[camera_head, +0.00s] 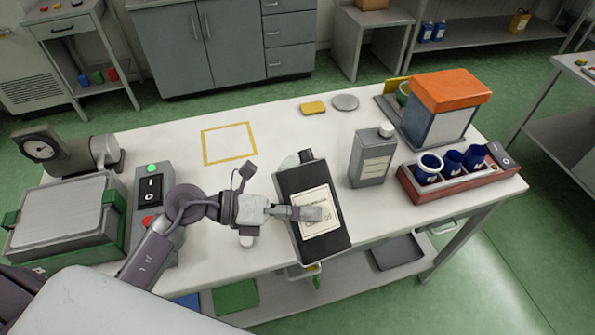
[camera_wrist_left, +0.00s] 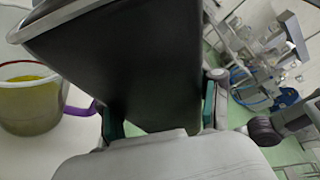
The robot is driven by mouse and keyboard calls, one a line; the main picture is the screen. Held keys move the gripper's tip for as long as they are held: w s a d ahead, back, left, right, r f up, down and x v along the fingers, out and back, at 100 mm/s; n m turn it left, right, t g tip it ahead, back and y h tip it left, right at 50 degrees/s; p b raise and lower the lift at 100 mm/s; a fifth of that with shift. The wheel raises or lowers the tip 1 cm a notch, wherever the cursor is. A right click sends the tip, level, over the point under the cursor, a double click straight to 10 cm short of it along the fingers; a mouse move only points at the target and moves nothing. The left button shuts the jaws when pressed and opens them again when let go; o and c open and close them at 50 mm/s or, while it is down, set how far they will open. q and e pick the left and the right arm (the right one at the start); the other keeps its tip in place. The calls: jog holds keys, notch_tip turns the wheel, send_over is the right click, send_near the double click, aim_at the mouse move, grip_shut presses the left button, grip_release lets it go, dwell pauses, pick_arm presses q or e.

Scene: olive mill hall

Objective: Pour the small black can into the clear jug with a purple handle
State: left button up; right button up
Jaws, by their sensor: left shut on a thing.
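My left gripper (camera_head: 318,213) is shut on the small black can (camera_head: 335,225), which has a pale label and a dark cap. The can is held tilted above the front of the white table. In the left wrist view the can (camera_wrist_left: 140,60) fills the upper middle, between the fingers. The clear jug (camera_wrist_left: 30,100) stands at the left of that view, with a purple handle (camera_wrist_left: 83,108) and yellow-green contents. In the head view the jug is mostly or wholly hidden by the can. No stream shows. My right gripper is out of view.
A grey bottle with a white cap (camera_head: 371,160) stands right of the can. Farther right are a red rack (camera_head: 408,183) with blue cups and an orange-topped machine (camera_head: 447,90). A switch box (camera_head: 150,215) stands left. The yellow-outlined square (camera_head: 229,143) is bare.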

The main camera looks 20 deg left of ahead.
pick_arm(q)
jog(key=shift+s+r, duration=0.1)
jog(key=shift+s, duration=0.05)
jog(key=shift+d+n, duration=0.15)
jog(key=shift+n, duration=0.15)
jog(key=shift+s+f+h, duration=0.1)
jog(key=shift+f+h, duration=0.15)
jog(key=shift+h, duration=0.05)
jog(key=shift+s+d+f+n+b, duration=0.15)
jog(key=shift+f+n+b, duration=0.25)
jog(key=shift+f+n, duration=0.15)
dwell(0.4)
jog(key=shift+s+d+r+n+h, duration=0.1)
jog(key=shift+s+n+h, duration=0.1)
jog(key=shift+n+h, duration=0.45)
dwell(0.8)
jog(key=shift+w+a+r+n+h+p, duration=0.15)
jog(key=shift+w+r+n+p, duration=0.1)
jog(key=shift+r+n+p, duration=0.3)
jog(key=shift+w+a+r+n+h+p, duration=0.1)
jog(key=shift+w+a+r+n+p, duration=0.15)
jog(key=shift+p, duration=0.45)
jog(key=shift+r+n+h+p, duration=0.1)
jog(key=shift+n+h+p, duration=0.3)
jog(key=shift+n, duration=0.4)
dwell(1.1)
jog(key=shift+r+p, duration=0.25)
jog(key=shift+p, duration=0.1)
dwell(1.3)
